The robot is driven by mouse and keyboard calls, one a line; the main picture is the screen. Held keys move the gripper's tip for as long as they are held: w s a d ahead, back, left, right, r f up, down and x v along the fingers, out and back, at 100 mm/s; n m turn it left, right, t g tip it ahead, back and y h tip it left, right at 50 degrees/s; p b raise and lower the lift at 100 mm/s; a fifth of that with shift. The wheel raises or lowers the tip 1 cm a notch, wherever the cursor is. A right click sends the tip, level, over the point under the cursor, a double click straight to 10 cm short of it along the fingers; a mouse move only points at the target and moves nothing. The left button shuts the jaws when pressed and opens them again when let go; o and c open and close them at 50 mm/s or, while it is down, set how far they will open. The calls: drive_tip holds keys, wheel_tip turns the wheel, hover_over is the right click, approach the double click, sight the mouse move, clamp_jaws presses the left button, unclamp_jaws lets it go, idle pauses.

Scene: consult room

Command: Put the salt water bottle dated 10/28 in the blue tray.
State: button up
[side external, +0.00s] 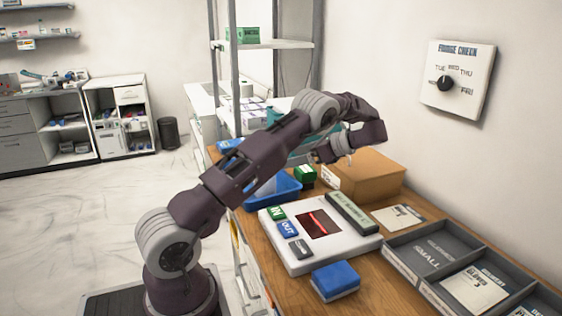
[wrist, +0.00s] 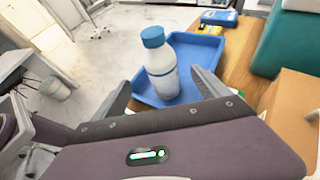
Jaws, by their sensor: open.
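The blue tray (wrist: 205,55) lies on the wooden table in the wrist view; it also shows in the side view (side external: 289,190), partly behind my arm. A white bottle with a blue cap (wrist: 158,62) stands upright in the tray in the wrist view. Its label date cannot be read. In the side view only a pale part of it (side external: 264,188) shows behind my arm. My gripper (wrist: 161,80) is open, its two fingers apart on either side of the lower bottle in the picture. I cannot see a finger touching it. The gripper also shows above the table in the side view (side external: 338,155).
A cardboard box (side external: 365,175) and a small green box (side external: 305,176) stand near the tray. A white device with a red-lit window (side external: 319,228), a blue block (side external: 336,280) and a grey sorting tray (side external: 400,262) occupy the front. A shelf post (side external: 234,60) rises behind.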

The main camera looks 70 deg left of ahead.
drive_tip(key=s+d+r+n+t+h, duration=0.25)
drive_tip(key=d+r+t, duration=0.2)
drive_tip(key=d, duration=0.35)
drive_tip(key=s+d+r+n+t+h, duration=0.1)
drive_tip(key=s+d+r+t+h, duration=0.15)
drive_tip(key=d+r, duration=0.5)
drive_tip(key=s+d+f+n+t+h, duration=0.3)
drive_tip(key=s+d+n+t, duration=0.3)
drive_tip(key=s+d, duration=1)
drive_tip(key=d+t+h, duration=0.1)
drive_tip(key=d, duration=0.3)
drive_tip(key=shift+s+d+h, duration=0.15)
drive_tip(key=shift+s+h, duration=0.15)
drive_tip(key=shift+s, duration=0.05)
